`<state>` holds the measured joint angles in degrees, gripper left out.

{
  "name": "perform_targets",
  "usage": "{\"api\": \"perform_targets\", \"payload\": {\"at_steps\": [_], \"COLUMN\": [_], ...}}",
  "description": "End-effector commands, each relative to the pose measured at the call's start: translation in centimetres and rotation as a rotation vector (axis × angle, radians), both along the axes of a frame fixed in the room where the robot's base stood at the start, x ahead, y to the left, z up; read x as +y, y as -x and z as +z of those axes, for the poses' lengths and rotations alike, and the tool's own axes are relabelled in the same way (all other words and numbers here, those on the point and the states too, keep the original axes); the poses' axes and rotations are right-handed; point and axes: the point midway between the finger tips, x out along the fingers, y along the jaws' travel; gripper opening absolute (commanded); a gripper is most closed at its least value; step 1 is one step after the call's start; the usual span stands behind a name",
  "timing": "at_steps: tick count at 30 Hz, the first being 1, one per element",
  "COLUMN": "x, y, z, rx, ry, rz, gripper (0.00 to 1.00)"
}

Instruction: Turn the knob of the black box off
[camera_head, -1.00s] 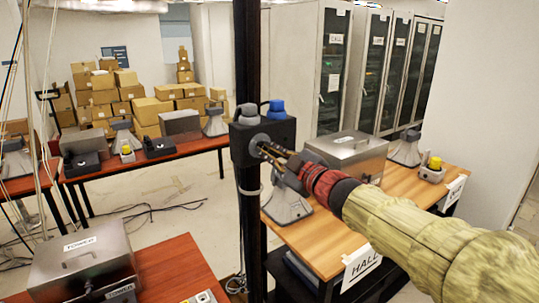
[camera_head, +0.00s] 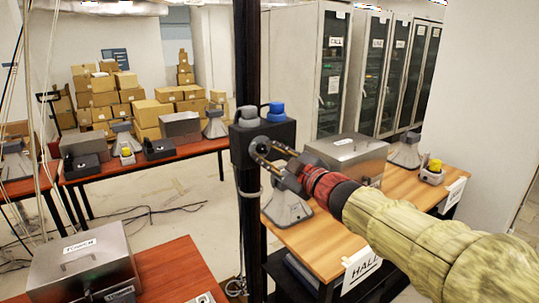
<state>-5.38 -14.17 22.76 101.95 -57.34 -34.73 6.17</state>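The black box (camera_head: 286,131) is fixed on a dark vertical post. A blue cap (camera_head: 276,111) and a grey cap (camera_head: 249,111) sit on its top. A round knob (camera_head: 260,145) is on its front face. My gripper (camera_head: 264,152) reaches in from the right, with its fingertips at the knob. The fingers stand a little apart, one above the other, and cover part of the knob's right side. I cannot tell whether they touch or grip it.
A wooden table (camera_head: 323,242) with a metal case (camera_head: 347,150) and a grey horn speaker (camera_head: 287,204) stands behind my arm. A red table (camera_head: 178,270) with a metal case (camera_head: 82,263) is at the lower left. Boxes and cabinets are at the back.

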Motion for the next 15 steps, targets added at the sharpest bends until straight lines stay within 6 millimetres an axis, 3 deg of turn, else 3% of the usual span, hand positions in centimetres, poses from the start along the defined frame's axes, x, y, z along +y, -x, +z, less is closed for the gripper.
{"api": "perform_targets", "payload": {"at_steps": [7,15], "x": [-0.9,-3.9], "y": [1.2,5.6], "z": [0.2,0.1], "rx": [-0.002,-0.003], "ry": [0.000,0.000], "rz": [-0.002,-0.004], "gripper": [0.27,0.27]}}
